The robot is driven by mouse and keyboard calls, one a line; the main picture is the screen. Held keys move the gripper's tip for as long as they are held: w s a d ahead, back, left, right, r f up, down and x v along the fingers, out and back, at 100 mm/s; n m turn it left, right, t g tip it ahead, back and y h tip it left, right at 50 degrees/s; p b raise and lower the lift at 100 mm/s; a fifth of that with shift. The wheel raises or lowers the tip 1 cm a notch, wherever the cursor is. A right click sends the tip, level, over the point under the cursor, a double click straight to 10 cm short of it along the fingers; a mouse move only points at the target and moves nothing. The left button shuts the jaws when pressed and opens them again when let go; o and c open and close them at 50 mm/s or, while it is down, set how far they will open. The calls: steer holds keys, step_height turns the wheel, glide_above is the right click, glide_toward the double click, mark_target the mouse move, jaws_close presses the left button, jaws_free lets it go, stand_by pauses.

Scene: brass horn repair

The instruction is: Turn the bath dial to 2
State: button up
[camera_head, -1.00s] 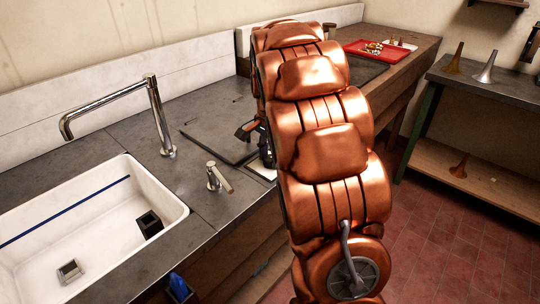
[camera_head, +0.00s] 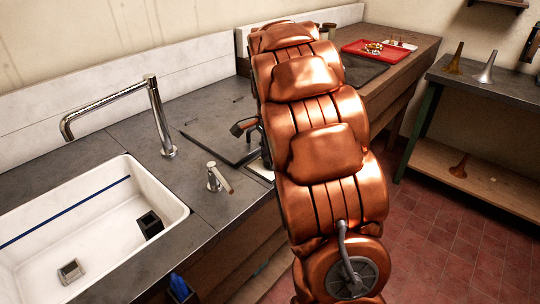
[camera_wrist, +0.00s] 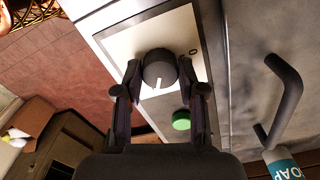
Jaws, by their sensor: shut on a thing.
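The bath dial (camera_wrist: 159,69) is a round black knob with a white pointer line, on a pale plate (camera_wrist: 121,45) in the wrist view. The pointer line aims toward the bottom of the picture. A "0" mark shows on the plate right of the knob; no "2" can be made out. My gripper (camera_wrist: 158,75) has its two dark fingers at either side of the knob, shut on it. In the head view my copper-coloured arm hides the dial and most of the gripper.
A green button (camera_wrist: 181,120) sits close to the right finger. A soap bottle (camera_wrist: 283,166) and a dark curved spout (camera_wrist: 287,90) stand to the right. The head view shows a white sink (camera_head: 95,235), a chrome tap (camera_head: 160,115) and a red tray (camera_head: 372,50).

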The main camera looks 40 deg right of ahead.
steer(key=o, duration=1.1)
step_height(320, 180, up, 12)
stand_by(0.5)
